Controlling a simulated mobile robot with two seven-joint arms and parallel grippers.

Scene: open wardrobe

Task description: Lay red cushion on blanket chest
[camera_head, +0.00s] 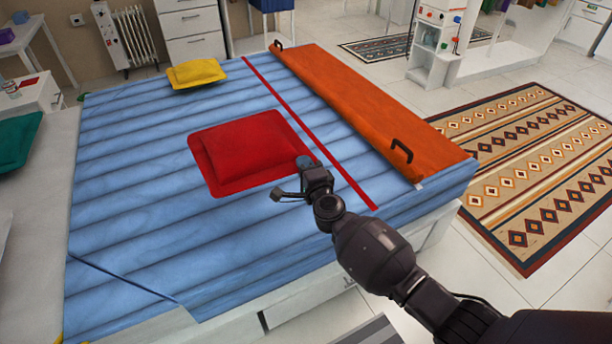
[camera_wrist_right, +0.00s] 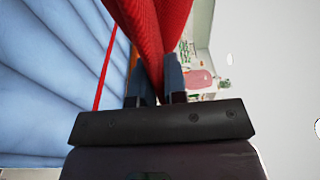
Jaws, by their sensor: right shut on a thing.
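The red cushion (camera_head: 245,148) shows over the middle of a large blue ribbed surface (camera_head: 140,225) in the head view. My right gripper (camera_head: 304,163) is at the cushion's near right corner. In the right wrist view, the gripper's fingers (camera_wrist_right: 160,88) are shut on the red cushion (camera_wrist_right: 155,35), which rises from between them. I cannot tell whether the cushion touches the blue surface or hangs just above it. Nothing is clearly marked as the blanket chest; an orange panel with black end handles (camera_head: 345,98) lies along the right of the blue surface. My left gripper is out of view.
A yellow cushion (camera_head: 196,73) lies at the far edge of the blue surface. A red stripe (camera_head: 305,120) runs between the red cushion and the orange panel. A green cushion (camera_head: 18,140) is at the left. A patterned rug (camera_head: 540,165) covers floor at the right.

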